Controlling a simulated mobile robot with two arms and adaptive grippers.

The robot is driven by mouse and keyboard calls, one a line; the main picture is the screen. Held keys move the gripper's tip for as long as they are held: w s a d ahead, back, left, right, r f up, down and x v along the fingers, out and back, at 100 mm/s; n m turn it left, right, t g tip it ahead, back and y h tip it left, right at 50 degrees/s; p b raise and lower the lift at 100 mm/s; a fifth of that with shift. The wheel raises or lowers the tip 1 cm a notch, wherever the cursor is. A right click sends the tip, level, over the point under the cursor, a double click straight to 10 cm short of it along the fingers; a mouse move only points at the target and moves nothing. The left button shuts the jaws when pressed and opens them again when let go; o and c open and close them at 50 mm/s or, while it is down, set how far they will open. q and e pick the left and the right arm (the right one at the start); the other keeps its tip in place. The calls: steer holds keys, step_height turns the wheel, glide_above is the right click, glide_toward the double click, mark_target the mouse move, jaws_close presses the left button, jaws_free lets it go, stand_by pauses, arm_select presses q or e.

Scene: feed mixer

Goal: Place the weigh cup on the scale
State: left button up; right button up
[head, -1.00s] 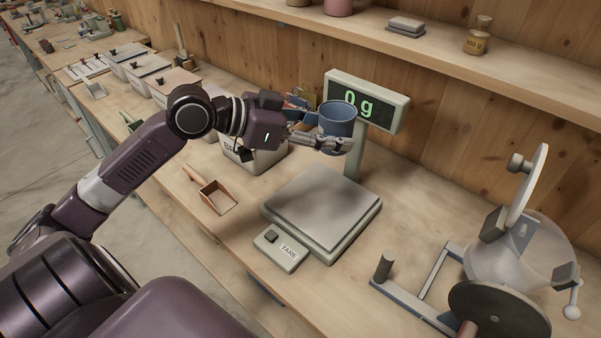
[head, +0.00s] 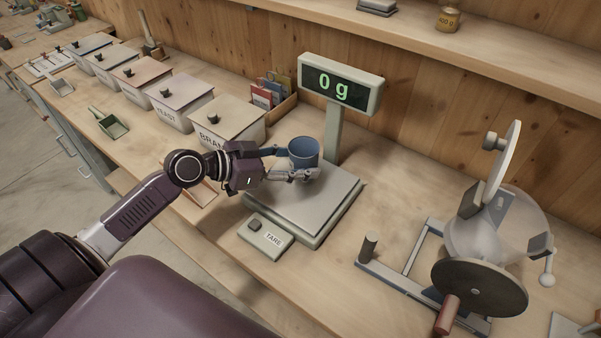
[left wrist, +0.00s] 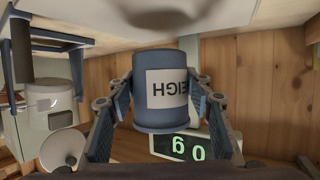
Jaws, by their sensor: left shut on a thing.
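The blue weigh cup (head: 304,152) is held upright in my left gripper (head: 294,165). In the left wrist view the weigh cup (left wrist: 165,92) sits between both fingers, its white label upside down in that picture. The scale (head: 310,205) has a flat grey plate, a TARE button box (head: 265,236) in front and a display (head: 341,84) on a post reading 0 g. The cup is over the back part of the plate, and the gap beneath it is hard to judge. My right gripper is not in view.
A drum mixer (head: 490,230) on a blue frame stands right of the scale. Lidded bins, including a BRAN bin (head: 228,125), line the bench to the left. A scoop (head: 203,193) lies partly behind my arm. A shelf (head: 440,40) runs along the wall above.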

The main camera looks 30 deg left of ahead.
arm_select(q)
step_height(320, 180, down, 4)
steer(key=shift+r, duration=0.15)
steer(key=shift+f, duration=0.45)
steer(key=o, duration=1.3)
steer(key=shift+c, duration=0.2)
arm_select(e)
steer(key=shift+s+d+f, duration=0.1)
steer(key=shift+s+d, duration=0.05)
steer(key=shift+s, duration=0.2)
